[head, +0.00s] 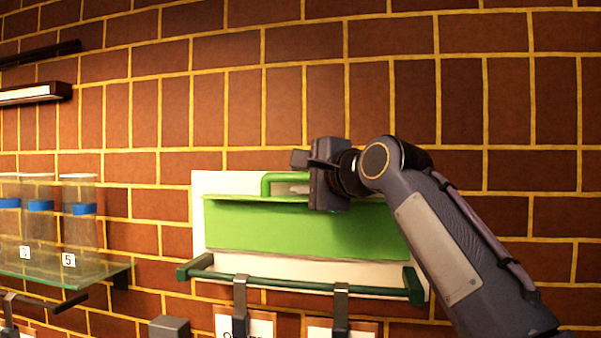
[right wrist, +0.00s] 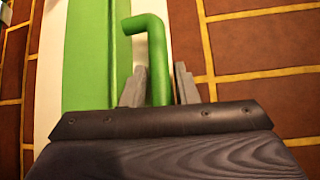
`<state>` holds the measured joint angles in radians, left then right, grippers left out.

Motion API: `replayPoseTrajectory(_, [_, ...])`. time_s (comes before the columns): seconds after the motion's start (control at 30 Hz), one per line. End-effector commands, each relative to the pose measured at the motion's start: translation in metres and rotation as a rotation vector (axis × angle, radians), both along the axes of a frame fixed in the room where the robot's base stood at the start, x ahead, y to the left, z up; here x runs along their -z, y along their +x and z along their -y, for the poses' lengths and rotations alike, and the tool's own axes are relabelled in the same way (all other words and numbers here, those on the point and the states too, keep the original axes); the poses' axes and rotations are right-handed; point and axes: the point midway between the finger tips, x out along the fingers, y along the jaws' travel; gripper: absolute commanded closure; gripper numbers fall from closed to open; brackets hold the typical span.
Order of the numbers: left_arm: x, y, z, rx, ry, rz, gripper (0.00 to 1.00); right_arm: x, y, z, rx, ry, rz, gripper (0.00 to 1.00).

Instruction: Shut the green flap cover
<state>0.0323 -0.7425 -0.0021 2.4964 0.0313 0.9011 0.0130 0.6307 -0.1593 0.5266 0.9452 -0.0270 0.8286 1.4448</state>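The green flap cover (head: 290,228) is a wide green panel on a white backing on the brick wall. It also fills part of the left side of the right wrist view (right wrist: 90,60). Its bent green handle (head: 278,178) stands up from the top edge. I cannot tell how far the flap is tilted. My right gripper (head: 303,188) is at the handle's right part. In the right wrist view the handle (right wrist: 158,75) runs between the two grey fingers, which are close on both sides of it. My left gripper is not in view.
A dark green rail (head: 310,287) runs below the flap, with metal hooks (head: 240,300) over it. A glass shelf (head: 70,272) with blue-banded jars (head: 80,225) is at left. Dark wall bars (head: 35,94) are at upper left. The wall above the flap is clear.

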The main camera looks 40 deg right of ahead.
Motion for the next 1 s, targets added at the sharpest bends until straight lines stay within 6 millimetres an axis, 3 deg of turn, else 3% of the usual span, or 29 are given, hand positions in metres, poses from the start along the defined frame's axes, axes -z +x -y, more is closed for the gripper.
replayPoseTrajectory(0.33, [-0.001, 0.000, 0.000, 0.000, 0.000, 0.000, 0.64, 0.001, 0.005, 0.001, 0.000, 0.000, 0.000, 0.73])
replayPoseTrajectory(0.53, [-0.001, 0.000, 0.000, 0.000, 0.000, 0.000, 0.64, 0.001, 0.005, 0.001, 0.000, -0.001, 0.000, 0.99])
replayPoseTrajectory(1.0, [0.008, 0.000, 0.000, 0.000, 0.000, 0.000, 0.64, 0.005, 0.002, -0.003, -0.002, -0.027, 0.019, 1.00])
